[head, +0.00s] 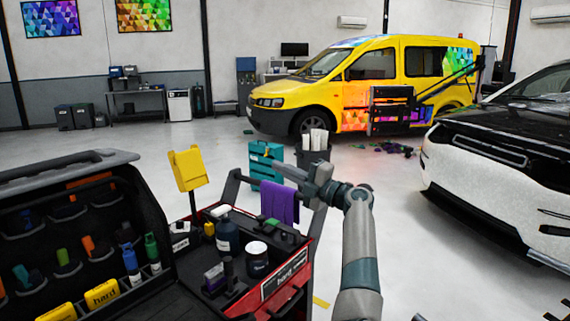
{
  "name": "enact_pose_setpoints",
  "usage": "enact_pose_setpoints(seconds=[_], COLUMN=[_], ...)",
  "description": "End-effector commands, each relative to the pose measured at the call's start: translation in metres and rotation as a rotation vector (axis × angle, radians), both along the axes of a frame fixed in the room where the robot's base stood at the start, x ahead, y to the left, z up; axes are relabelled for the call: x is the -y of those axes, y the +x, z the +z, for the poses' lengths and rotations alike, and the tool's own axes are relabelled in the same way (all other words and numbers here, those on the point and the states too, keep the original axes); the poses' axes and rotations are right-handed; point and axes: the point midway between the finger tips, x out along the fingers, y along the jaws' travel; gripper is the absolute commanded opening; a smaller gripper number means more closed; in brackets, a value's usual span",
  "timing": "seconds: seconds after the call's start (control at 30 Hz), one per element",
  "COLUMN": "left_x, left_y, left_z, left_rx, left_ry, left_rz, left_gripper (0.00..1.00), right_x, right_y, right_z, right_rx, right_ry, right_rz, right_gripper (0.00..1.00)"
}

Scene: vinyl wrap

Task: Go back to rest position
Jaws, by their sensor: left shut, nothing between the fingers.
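My left gripper (287,170) is in the head view near the middle, at the end of my grey arm rising from the bottom. Its fingers point left and are shut, with nothing between them. It is raised in front of a teal box and beside the upper part of the tool cart (290,275), above a purple cloth (280,205) draped on the cart's rail. My right gripper is not in view.
The cart holds bottles and a yellow holder (188,168). An open tool case (150,225) stands at left. A bin with white rolls (315,142) is behind the gripper. A yellow van (350,92) and a white car (490,175) stand beyond.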

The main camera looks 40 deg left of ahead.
Motion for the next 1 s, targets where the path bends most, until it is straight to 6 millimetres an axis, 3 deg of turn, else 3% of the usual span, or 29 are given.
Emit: enact_pose_setpoints(seconds=[0.43, 1.0], left_x=[0.0000, -0.0046], left_y=[0.0002, 0.0003], left_z=[0.0037, -0.0001], left_rx=[0.000, -0.030], left_ry=[0.000, 0.082], left_rz=[0.000, -0.043], left_gripper=[0.00, 0.00], right_x=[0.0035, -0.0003], right_y=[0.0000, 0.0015], right_z=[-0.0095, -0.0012], right_rx=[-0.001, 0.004], right_ry=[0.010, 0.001], right_rz=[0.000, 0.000], right_gripper=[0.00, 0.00])
